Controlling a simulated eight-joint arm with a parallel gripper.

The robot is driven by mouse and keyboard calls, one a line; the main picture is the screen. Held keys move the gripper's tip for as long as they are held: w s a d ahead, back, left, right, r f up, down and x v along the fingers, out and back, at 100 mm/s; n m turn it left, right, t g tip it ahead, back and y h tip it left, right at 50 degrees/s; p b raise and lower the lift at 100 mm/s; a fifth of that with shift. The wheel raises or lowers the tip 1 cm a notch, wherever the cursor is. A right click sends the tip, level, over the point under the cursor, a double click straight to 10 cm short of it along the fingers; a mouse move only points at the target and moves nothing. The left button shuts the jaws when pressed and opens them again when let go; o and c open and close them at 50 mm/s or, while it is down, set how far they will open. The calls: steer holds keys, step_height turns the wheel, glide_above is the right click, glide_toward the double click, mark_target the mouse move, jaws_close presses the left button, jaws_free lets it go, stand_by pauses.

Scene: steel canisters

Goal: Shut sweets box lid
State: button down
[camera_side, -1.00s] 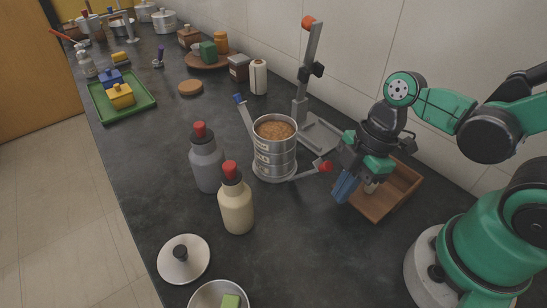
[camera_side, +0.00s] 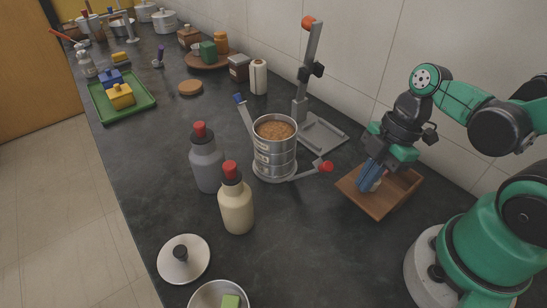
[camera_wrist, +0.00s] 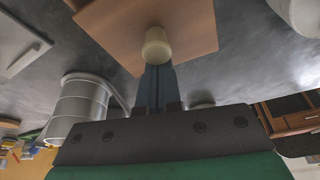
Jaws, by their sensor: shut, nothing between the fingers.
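The sweets box appears to be the low wooden box (camera_side: 382,208) at the right of the worktop. Its flat wooden lid (camera_wrist: 110,32) carries a pale cream knob (camera_wrist: 157,48), which also shows partly behind my fingers in the side view (camera_side: 376,185). Behind the lid, part of the box looks open in the side view. My gripper (camera_side: 366,188) points down over the lid with its blue fingers shut and empty. In the wrist view the fingertips (camera_wrist: 157,72) are right beside the knob; I cannot tell whether they touch it.
A steel canister (camera_side: 276,158) with brown contents and a red-tipped lever (camera_side: 325,166) stands left of the box. A metal stand (camera_side: 320,135) is behind it. Two red-capped bottles (camera_side: 236,205) (camera_side: 206,165) stand farther left. The worktop in front of the box is clear.

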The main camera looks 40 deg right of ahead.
steer(key=d, duration=0.7)
steer(key=shift+d, duration=0.2)
steer(key=a, duration=0.2)
steer(key=w+a, duration=0.1)
steer(key=a, duration=0.1)
steer(key=shift+a+f, duration=0.2)
steer(key=shift+a, duration=0.1)
steer(key=w+v, duration=0.1)
steer(key=v, duration=0.9)
steer(key=w+a+m+t+h, duration=0.3)
steer(key=w+a+m+t, duration=0.2)
steer(key=m, duration=1)
steer(key=shift+w+f+t+h, duration=0.3)
steer(key=shift+w+f+t, duration=0.25)
steer(key=shift+w, duration=0.2)
steer(key=c, duration=1.5)
jaws_free()
steer(key=shift+a, duration=0.1)
